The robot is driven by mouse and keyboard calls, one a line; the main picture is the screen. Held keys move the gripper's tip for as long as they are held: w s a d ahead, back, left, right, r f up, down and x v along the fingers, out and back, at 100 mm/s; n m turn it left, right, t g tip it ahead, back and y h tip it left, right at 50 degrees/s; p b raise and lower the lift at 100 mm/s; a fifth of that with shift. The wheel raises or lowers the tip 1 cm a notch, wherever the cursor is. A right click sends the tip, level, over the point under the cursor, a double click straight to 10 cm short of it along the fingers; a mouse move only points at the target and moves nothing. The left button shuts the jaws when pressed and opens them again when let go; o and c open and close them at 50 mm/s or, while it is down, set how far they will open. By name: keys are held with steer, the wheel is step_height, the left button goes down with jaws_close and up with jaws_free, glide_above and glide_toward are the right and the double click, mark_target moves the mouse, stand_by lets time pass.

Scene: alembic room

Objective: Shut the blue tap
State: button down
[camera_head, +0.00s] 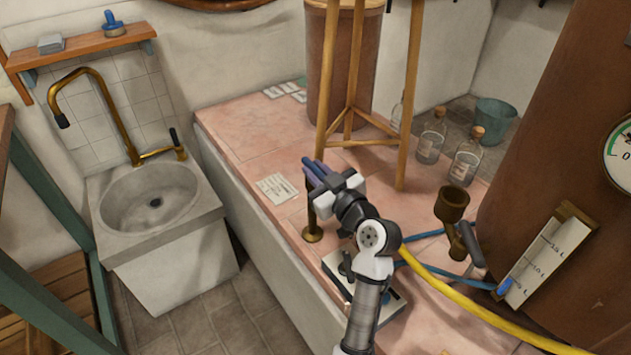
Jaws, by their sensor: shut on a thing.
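The blue tap has a short brass stem (312,226) standing on the pink tiled counter. Dark blue-violet shapes (316,172) sit at its top, where its handle and my fingers overlap. My gripper (322,182) comes in from the right at the top of the stem and is shut on the tap's handle. The white gripper body hides part of the handle, so I cannot tell how far it is turned.
A wooden tripod stand (414,95) rises behind my gripper. Corked glass bottles (467,160), a brass funnel valve (452,205) and a yellow hose (450,290) lie to the right. A stone sink (150,205) stands at the left. The counter (240,135) is mostly clear at the left.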

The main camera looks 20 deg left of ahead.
steer(key=shift+d+n+g+y+b, duration=0.1)
steer(key=shift+n+g+y+b, duration=0.2)
steer(key=shift+g+y, duration=0.15)
steer(key=c, duration=1.3)
jaws_free()
steer(key=shift+w, duration=0.1)
steer(key=shift+c, duration=0.2)
steer(key=b+v, duration=0.2)
steer(key=v, duration=1.1)
steer(key=shift+s+d, duration=0.3)
steer(key=shift+r, duration=0.1)
